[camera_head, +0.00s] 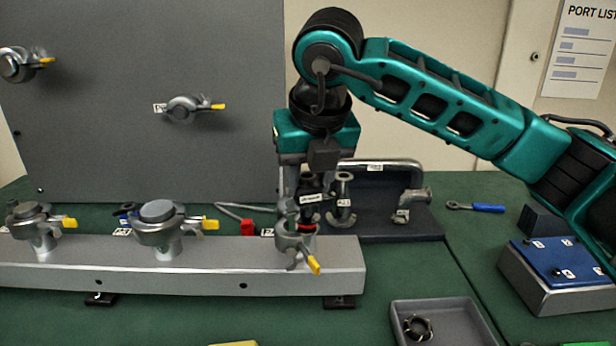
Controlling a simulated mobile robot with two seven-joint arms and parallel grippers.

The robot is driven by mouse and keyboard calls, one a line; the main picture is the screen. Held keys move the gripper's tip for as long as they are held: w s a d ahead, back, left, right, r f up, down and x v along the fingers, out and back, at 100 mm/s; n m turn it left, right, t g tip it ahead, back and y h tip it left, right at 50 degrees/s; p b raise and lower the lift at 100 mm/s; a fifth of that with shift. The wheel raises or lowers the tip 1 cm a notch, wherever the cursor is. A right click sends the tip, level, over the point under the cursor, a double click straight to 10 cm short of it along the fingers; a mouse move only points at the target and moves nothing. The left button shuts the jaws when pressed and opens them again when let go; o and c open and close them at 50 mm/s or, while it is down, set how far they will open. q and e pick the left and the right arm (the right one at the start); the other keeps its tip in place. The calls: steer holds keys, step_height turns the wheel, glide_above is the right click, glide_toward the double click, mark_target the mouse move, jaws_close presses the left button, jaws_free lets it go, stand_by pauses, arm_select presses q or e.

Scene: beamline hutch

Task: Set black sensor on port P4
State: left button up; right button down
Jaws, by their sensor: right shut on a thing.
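My right gripper (309,192) points down over the right end of the metal rail (220,277), shut on the black sensor (311,203). The sensor is dark with a small white label and is partly hidden by the fingers. It is upright at the mouth of the rail's right-hand port (291,241), which has an open clamp with a yellow-tipped lever (313,264). A red ring shows just under the sensor. I cannot tell whether the sensor touches the port. The port's tag is too small to read. My left gripper is not in view.
Two more clamped ports stand on the rail, a middle one (158,221) and a left one (33,226). A grey panel (220,90) rises behind. A dark rack (385,228) stands behind the port. A grey tray (465,330) with a black ring and a blue-topped box (556,262) are at right.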

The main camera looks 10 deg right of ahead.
stand_by(0.4)
steer(key=c, duration=0.6)
jaws_free()
